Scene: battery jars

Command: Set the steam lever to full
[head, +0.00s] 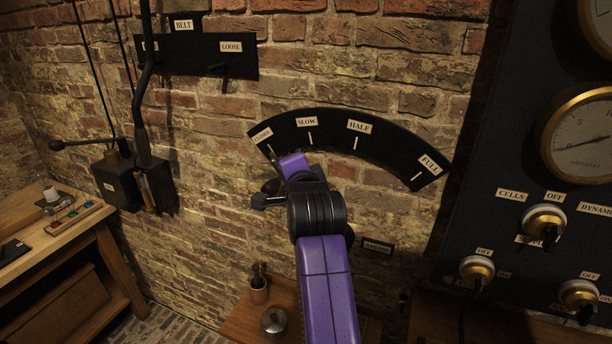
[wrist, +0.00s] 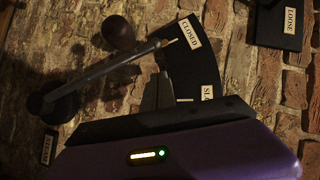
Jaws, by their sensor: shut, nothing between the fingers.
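The curved black steam plate (head: 335,133) on the brick wall is marked CLOSED, SLOW, HALF and FULL from left to right. In the wrist view the steam lever's rod (wrist: 108,68) runs from a dark round hub (wrist: 61,104) to a tip at the CLOSED mark. Its round knob (wrist: 118,33) stands out beside the rod and also shows at the left of my wrist in the head view (head: 270,187). My gripper (wrist: 158,92) is shut and empty, close beside the rod on the SLOW side; contact is unclear. In the head view my arm hides the hub and most of the rod.
A small STEAM plate (head: 378,246) is below the arc. A black BELT plate (head: 205,57) and another lever box (head: 130,180) are to the left. A dark panel with gauges (head: 582,135) and knobs is at the right. A low wooden table (head: 245,322) holds small items.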

